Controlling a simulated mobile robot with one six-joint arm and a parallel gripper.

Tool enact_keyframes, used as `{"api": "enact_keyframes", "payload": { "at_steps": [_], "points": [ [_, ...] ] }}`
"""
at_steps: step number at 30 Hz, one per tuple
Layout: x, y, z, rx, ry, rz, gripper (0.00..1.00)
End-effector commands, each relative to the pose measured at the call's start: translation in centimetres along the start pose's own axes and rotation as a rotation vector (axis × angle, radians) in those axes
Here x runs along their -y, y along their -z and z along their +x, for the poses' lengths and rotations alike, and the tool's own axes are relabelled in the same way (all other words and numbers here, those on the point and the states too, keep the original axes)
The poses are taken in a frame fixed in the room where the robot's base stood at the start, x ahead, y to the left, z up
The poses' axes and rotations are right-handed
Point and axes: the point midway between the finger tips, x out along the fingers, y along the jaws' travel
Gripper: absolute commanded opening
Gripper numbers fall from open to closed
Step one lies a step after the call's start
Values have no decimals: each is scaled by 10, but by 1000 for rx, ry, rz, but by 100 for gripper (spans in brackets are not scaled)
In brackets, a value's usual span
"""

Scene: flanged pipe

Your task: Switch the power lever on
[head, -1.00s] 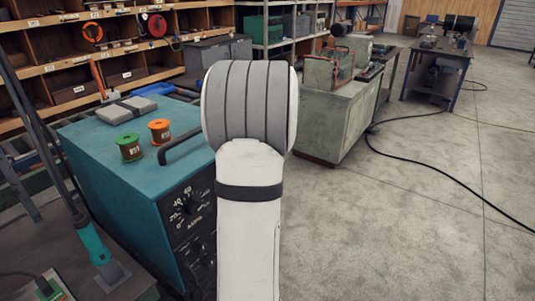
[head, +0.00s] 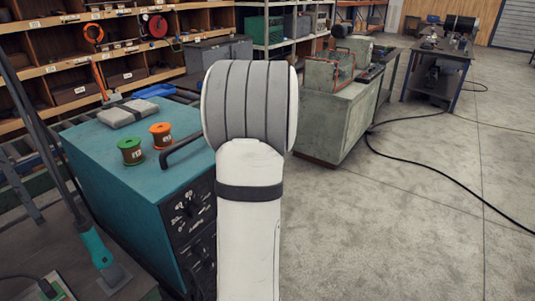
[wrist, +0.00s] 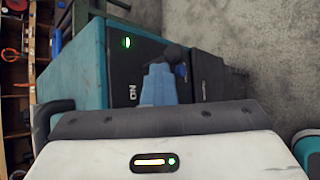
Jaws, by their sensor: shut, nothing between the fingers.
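The teal power unit (head: 118,180) stands to the left of my arm in the head view, with a dark dial panel on its front. In the wrist view its black front panel (wrist: 128,72) shows a lit green lamp (wrist: 126,42) and a white "ON" label (wrist: 133,96). A dark knob-like piece (wrist: 176,54), probably the power lever, sticks out from the panel. My gripper (wrist: 159,72) shows as pale blue fingers, shut and empty, right at this dark piece. I cannot tell whether they touch. In the head view my arm hides the gripper and lever.
A green spool (head: 130,151), an orange spool (head: 161,135) and a grey strapped pack (head: 128,112) lie on the unit's top, near its black handle (head: 186,146). A grey-green cabinet (head: 345,115) stands behind. The floor to the right is open, with a black cable (head: 440,170) across it.

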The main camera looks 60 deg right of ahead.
Motion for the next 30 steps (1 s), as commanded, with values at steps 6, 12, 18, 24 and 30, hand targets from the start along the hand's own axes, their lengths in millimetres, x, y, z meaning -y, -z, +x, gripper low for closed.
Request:
{"api": "enact_keyframes", "payload": {
  "at_steps": [6, 12, 18, 24, 30],
  "points": [
    [0, -3, -2, 4, 3, 2, 0],
    [2, -1, 0, 4, 4, 2, 0],
    [5, 15, 6, 2, 1, -1, 0],
    [9, 34, 13, 1, 0, -1, 0],
    [1, 32, -27, 3, 1, 0, 0]
  ]
}}
